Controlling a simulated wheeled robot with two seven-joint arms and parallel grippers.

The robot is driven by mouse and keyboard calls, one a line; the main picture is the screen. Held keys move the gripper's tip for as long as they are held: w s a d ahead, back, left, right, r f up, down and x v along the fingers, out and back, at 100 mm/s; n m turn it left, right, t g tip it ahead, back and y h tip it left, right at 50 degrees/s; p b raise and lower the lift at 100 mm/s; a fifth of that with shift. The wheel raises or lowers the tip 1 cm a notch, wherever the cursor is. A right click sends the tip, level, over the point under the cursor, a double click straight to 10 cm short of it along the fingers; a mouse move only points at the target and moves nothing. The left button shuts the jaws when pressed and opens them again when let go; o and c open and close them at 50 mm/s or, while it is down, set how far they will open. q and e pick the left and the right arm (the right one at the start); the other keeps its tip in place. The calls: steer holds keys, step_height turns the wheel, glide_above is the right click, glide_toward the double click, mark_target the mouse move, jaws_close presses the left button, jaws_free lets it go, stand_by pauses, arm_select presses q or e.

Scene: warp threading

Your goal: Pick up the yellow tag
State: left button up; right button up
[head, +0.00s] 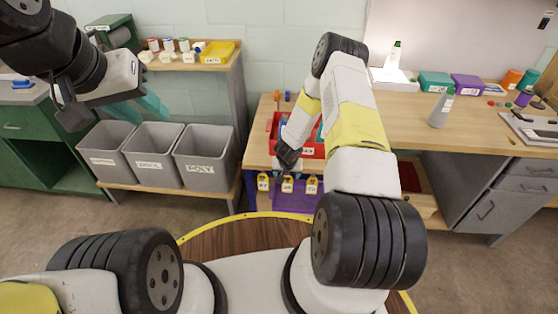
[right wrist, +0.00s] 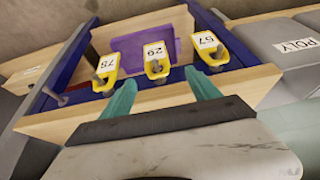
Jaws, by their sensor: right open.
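Three yellow tags with white number labels hang in a row on pegs at the front of the workbench: a left one (head: 263,183), a middle one (head: 287,184) and a right one (head: 312,185). In the right wrist view they show as one at left (right wrist: 106,70), one in the middle (right wrist: 156,61) and one at right (right wrist: 207,48). My right gripper (right wrist: 162,92) is open and empty, its teal fingertips pointing toward the middle tag, short of it. My left gripper (head: 138,106) is raised at the upper left, far from the tags; its finger gap is unclear.
A red tray (head: 318,150) sits on the workbench (head: 420,120) above the tags, partly hidden by my right arm. A purple panel (right wrist: 140,47) lies behind the tags. Grey bins (head: 205,158) stand on a low shelf to the left.

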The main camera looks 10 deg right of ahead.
steer(key=f, duration=0.4)
steer(key=shift+s+d, duration=0.1)
steer(key=shift+d, duration=0.15)
steer(key=x, duration=0.6)
steer(key=shift+w, duration=0.4)
steer(key=shift+r, duration=0.1)
steer(key=c, duration=1.4)
